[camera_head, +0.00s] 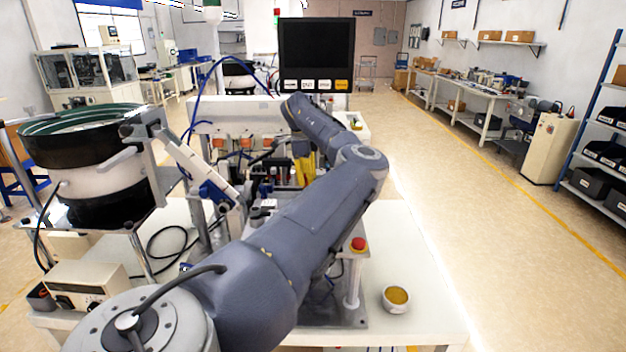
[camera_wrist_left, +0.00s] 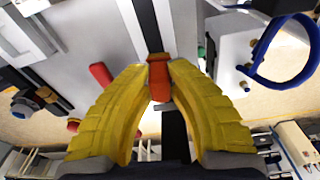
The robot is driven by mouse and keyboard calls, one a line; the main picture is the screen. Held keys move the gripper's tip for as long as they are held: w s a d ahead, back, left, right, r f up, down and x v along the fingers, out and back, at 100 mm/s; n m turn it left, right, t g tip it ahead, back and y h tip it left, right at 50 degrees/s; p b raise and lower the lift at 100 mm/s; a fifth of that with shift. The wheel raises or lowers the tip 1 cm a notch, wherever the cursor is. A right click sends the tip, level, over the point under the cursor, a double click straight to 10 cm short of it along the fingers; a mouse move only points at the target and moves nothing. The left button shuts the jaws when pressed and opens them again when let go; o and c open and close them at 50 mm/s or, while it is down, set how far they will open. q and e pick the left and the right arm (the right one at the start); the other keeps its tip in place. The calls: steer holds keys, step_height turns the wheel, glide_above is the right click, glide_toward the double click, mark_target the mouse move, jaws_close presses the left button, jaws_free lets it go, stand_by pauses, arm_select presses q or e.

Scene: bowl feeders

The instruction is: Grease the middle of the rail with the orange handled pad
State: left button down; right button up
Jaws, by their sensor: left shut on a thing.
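My left gripper (camera_head: 304,170) has yellow fingers and reaches over the machine in the middle of the table. In the left wrist view its fingertips (camera_wrist_left: 159,72) are shut on the orange handle (camera_wrist_left: 160,85) of the pad. The pad's working face cannot be made out. A dark straight strip (camera_wrist_left: 145,25), which looks like the rail, runs from the top of the left wrist view toward the handle. I cannot tell whether the pad touches it. In the head view my arm and the machine parts hide the pad and most of the rail. My right gripper is not in view.
A small white cup (camera_head: 396,300) with yellow-brown contents stands at the table's front right. A red button on a post (camera_head: 357,244) is close to my arm. A dark bowl feeder (camera_head: 90,150) stands at left, a monitor (camera_head: 317,50) behind. The white table's right side (camera_head: 400,240) is mostly clear.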

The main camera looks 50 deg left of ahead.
arm_select(q)
steer(key=shift+s+a+f, duration=0.1)
steer(key=shift+s+a, duration=0.75)
steer(key=shift+s, duration=0.2)
steer(key=shift+s+a+r, duration=0.1)
steer(key=shift+s+a, duration=0.75)
steer(key=shift+s, duration=0.25)
steer(key=shift+s+a+f, duration=0.1)
steer(key=shift+s+a, duration=0.75)
steer(key=shift+s, duration=0.2)
steer(key=shift+w+d, duration=0.1)
steer(key=shift+w, duration=0.05)
steer(key=shift+w+d, duration=1.4)
steer(key=shift+w, duration=0.35)
steer(key=shift+w+d, duration=1.4)
steer(key=shift+w, duration=0.35)
steer(key=shift+w+d, duration=1.4)
steer(key=shift+w, duration=0.35)
steer(key=shift+r, duration=3)
steer(key=shift+r, duration=0.1)
